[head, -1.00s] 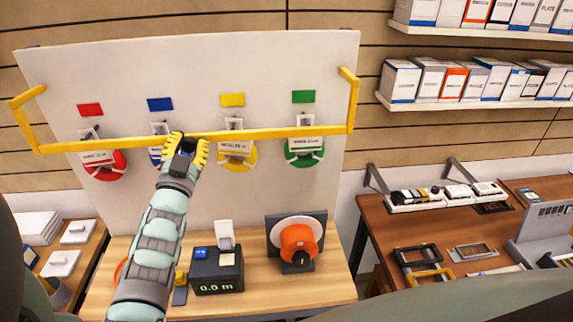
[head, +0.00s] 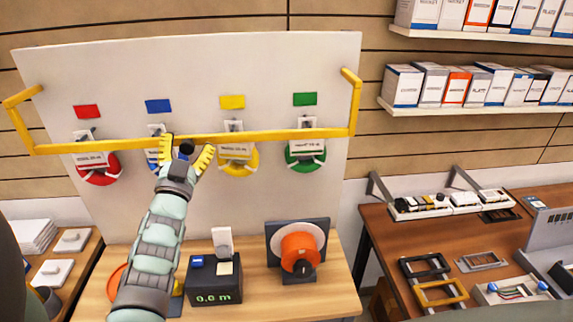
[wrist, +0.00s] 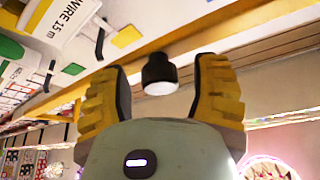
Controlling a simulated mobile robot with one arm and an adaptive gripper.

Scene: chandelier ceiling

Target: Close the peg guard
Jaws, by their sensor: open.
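The peg guard (head: 270,137) is a long yellow bar with bent end arms, lying across the front of a white board. It crosses in front of the hanging spools' upper parts. A black knob (head: 186,147) is at the bar, left of its middle. My gripper (head: 186,154) is open, with one yellow finger on each side of the knob. In the wrist view the knob (wrist: 159,73) stands between the spread fingertips, with gaps on both sides. The bar (wrist: 130,58) runs diagonally behind it.
Red (head: 98,170), blue, yellow (head: 240,160) and green (head: 305,155) labelled spools hang on the board. My arm partly hides the blue one. Below are a length meter (head: 215,282) and an orange reel (head: 299,252) on a wooden bench. Shelves of boxes are at right.

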